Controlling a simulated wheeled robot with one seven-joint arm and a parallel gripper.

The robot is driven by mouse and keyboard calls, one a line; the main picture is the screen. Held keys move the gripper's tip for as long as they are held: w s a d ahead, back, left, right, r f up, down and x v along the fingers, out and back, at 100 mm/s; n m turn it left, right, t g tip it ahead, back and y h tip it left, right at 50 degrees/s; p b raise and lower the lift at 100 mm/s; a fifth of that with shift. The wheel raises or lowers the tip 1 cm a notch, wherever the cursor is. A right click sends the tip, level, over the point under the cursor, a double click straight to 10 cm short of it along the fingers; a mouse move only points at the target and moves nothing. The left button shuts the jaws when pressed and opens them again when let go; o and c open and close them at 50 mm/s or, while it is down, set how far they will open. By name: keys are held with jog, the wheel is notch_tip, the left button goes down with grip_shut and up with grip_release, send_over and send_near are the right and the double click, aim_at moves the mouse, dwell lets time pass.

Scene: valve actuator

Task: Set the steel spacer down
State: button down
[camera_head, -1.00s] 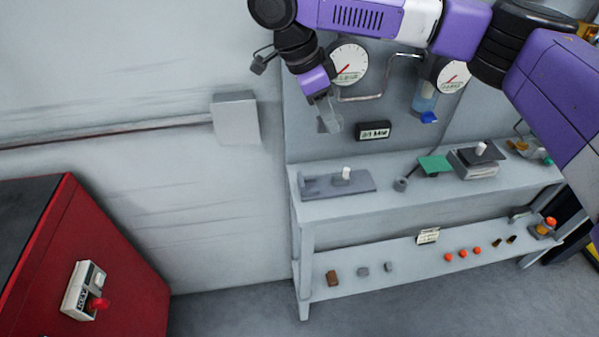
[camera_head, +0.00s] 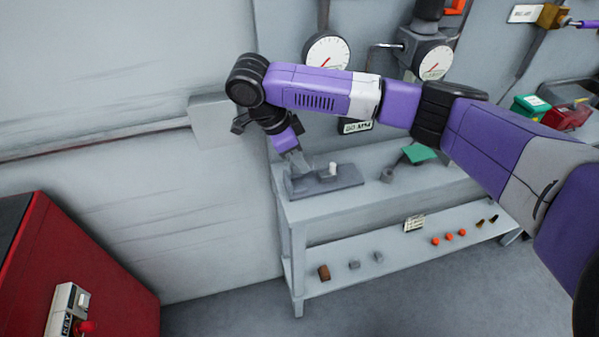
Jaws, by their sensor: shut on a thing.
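My gripper (camera_head: 303,163) hangs from the arm, pointing down over the left end of a grey fixture plate (camera_head: 345,180) on the upper bench shelf. It is shut on a small grey piece, taken as the steel spacer, which blends with the fingers and the plate behind, so its outline is unclear. I cannot tell whether the piece touches the plate. A white peg (camera_head: 333,169) stands on the plate just right of my gripper.
The bench's upper shelf (camera_head: 320,208) also holds a grey cylinder (camera_head: 387,175) and a green block (camera_head: 419,154). Small parts lie on the lower shelf. Gauges (camera_head: 326,52) hang behind. A red cabinet (camera_head: 75,260) stands at left.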

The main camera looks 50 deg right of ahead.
aim_at(300, 185)
jog(key=shift+f, duration=2.25)
jog(key=shift+f, duration=0.2)
jog(key=shift+f, duration=0.1)
